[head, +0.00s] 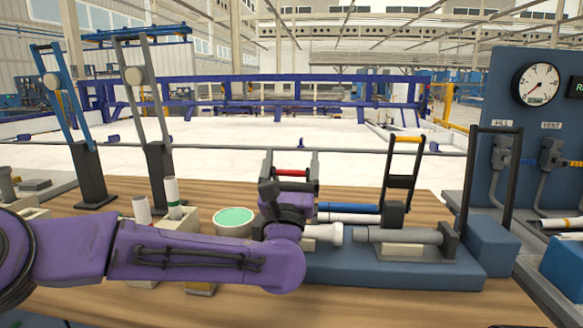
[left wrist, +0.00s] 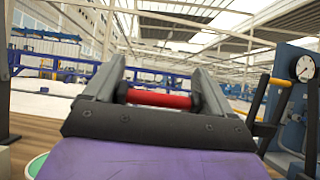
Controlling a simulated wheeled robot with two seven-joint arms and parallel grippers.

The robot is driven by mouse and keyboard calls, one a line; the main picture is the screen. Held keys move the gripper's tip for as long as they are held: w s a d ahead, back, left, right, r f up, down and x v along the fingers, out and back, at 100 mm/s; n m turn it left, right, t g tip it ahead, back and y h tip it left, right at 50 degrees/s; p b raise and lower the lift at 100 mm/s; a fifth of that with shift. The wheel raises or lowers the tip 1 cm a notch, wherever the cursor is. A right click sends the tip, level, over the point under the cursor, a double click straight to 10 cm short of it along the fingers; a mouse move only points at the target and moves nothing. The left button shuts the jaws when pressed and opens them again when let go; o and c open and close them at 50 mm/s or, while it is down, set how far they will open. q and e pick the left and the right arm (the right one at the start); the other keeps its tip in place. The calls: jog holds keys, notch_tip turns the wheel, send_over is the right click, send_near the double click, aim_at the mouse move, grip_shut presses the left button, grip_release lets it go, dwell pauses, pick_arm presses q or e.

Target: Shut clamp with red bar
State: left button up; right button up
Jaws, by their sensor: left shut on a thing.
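The red bar (head: 292,172) tops a dark clamp handle behind my left wrist in the head view. In the left wrist view the red bar (left wrist: 160,98) lies crosswise between the two grey fingers of my left gripper (left wrist: 160,92), which is shut on it. In the head view my purple left arm comes in from the left and hides most of this clamp and its lower end. Whether the clamp is fully down cannot be seen. My right gripper is in neither view.
A clamp with a yellow bar (head: 407,139) stands upright to the right. White and grey pipes lie along a blue base (head: 400,272). A tall black frame (head: 490,165) rises at its right end. A round green-topped container (head: 233,219) stands left of the wrist.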

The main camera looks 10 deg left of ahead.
pick_arm(q)
jog(key=o, duration=1.2)
jog(key=shift+o, duration=0.2)
jog(key=b+v, duration=0.3)
jog(key=v, duration=0.7)
jog(key=shift+s+f, duration=0.15)
jog(key=shift+s, duration=0.05)
